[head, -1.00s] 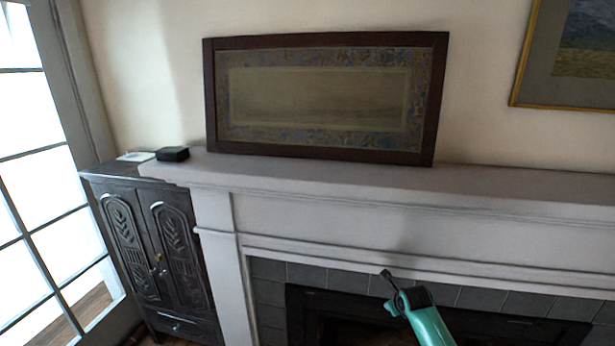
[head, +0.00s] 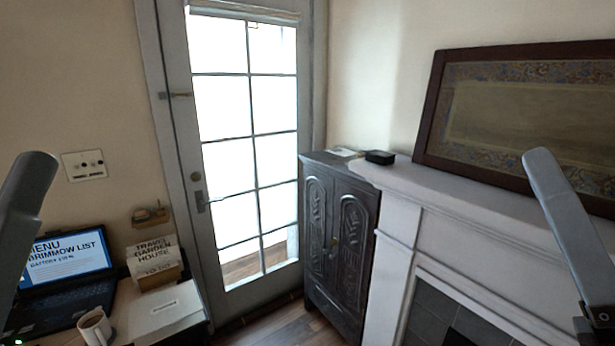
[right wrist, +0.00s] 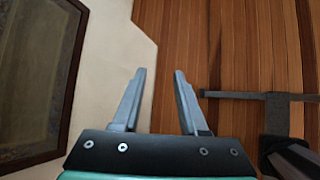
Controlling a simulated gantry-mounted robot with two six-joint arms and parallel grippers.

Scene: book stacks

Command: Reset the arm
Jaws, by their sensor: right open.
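My right gripper (right wrist: 160,73) shows in the right wrist view with its two grey fingers apart and nothing between them. It points along a pale wall towards a surface of wooden planks. In the head view a slim grey part of my right side (head: 565,220) stands at the right, in front of the white mantel (head: 465,207). A similar grey part of mine shows at the left edge of the head view. My left gripper cannot be made out there.
A laptop (head: 68,262), a mug (head: 95,327) and books (head: 152,265) sit at lower left. A glass door (head: 247,150), a dark carved cabinet (head: 338,235) and a fireplace line the room. A framed picture (head: 530,110) leans on the mantel; a small black box (head: 380,157) lies beside it.

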